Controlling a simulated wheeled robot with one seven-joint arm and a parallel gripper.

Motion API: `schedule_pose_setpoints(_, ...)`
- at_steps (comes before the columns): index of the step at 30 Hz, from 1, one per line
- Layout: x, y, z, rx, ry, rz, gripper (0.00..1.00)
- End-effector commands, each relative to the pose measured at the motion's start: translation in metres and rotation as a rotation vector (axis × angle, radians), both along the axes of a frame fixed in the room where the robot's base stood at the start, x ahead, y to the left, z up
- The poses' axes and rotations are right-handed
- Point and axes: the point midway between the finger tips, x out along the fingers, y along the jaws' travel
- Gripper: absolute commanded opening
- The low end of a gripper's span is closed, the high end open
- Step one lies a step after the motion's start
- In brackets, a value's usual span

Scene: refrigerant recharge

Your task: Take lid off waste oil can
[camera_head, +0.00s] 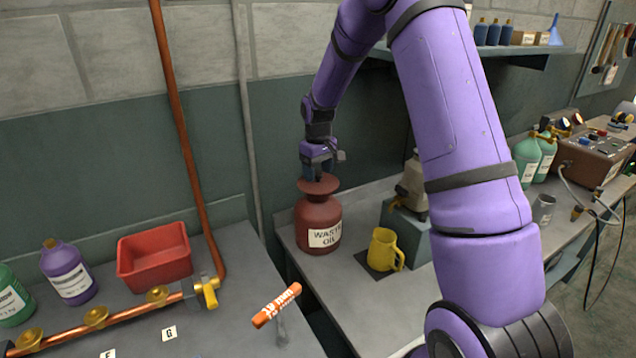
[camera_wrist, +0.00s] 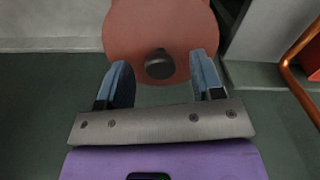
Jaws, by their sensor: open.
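The waste oil can (camera_head: 318,222) is a dark red can with a white "WASTE OIL" label, standing upright on the grey bench. Its round red lid (camera_head: 318,185) sits on top, and in the wrist view the lid (camera_wrist: 135,30) shows with a dark knob (camera_wrist: 159,64). My gripper (camera_head: 318,172) is directly above the lid, pointing down. In the wrist view my gripper (camera_wrist: 165,75) is open, with its two blue fingers to either side of the knob and apart from it. The lower part of the can is hidden in the wrist view.
A yellow mug (camera_head: 383,250) on a dark mat and a grey device (camera_head: 414,185) on a block stand right of the can. A copper pipe (camera_head: 185,140) rises at left, near a red bin (camera_head: 154,257). An orange tube (camera_head: 276,305) is in front.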

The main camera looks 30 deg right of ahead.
Motion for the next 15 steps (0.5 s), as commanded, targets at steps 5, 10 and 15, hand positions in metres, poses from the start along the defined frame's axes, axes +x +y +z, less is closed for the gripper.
schedule_pose_setpoints(5,0.0001,0.0002,-0.0138,0.0,0.0,0.0,0.61)
schedule_pose_setpoints(10,0.0001,0.0002,-0.0144,0.0,-0.001,0.0,0.61)
schedule_pose_setpoints(15,0.0001,0.0002,-0.0143,0.0,-0.001,0.0,0.36)
